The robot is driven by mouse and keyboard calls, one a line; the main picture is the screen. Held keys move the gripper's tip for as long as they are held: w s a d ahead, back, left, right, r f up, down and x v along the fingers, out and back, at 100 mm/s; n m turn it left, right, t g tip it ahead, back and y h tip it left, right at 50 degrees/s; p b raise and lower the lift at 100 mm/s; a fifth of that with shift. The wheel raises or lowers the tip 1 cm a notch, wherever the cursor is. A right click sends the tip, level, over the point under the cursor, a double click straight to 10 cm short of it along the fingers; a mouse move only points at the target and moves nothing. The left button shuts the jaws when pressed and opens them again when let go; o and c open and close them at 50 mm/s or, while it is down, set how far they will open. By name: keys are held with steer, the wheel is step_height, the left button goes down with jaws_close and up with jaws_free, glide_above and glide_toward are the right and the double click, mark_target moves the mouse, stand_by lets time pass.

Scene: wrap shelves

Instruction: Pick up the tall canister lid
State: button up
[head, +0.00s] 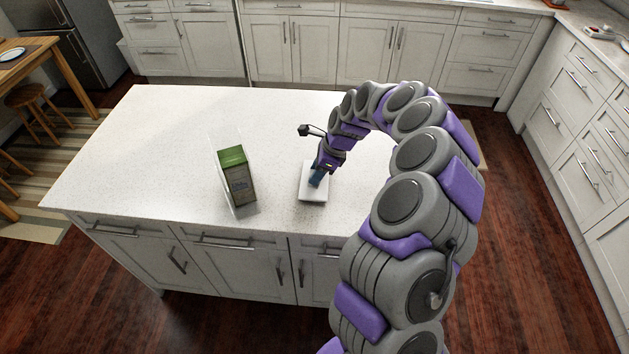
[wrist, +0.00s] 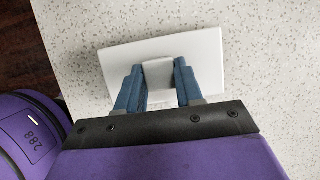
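The lid (head: 313,193) is a flat white square piece lying on the white countertop. In the wrist view the lid (wrist: 110,70) has a raised pale block (wrist: 158,72) at its middle. My gripper (head: 316,180) reaches down over the lid from the upper right. In the wrist view my gripper (wrist: 158,77) has its two blue fingers on either side of the raised block, very close to it. Whether they press on it cannot be told.
The island countertop (head: 130,150) is bare left of the carton and behind the lid. Its front edge runs close below both. White cabinets (head: 280,45) stand along the back and right (head: 590,130). A wooden table (head: 45,45) and stool (head: 28,100) are at far left.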

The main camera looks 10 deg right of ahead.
steer(key=c, duration=0.5)
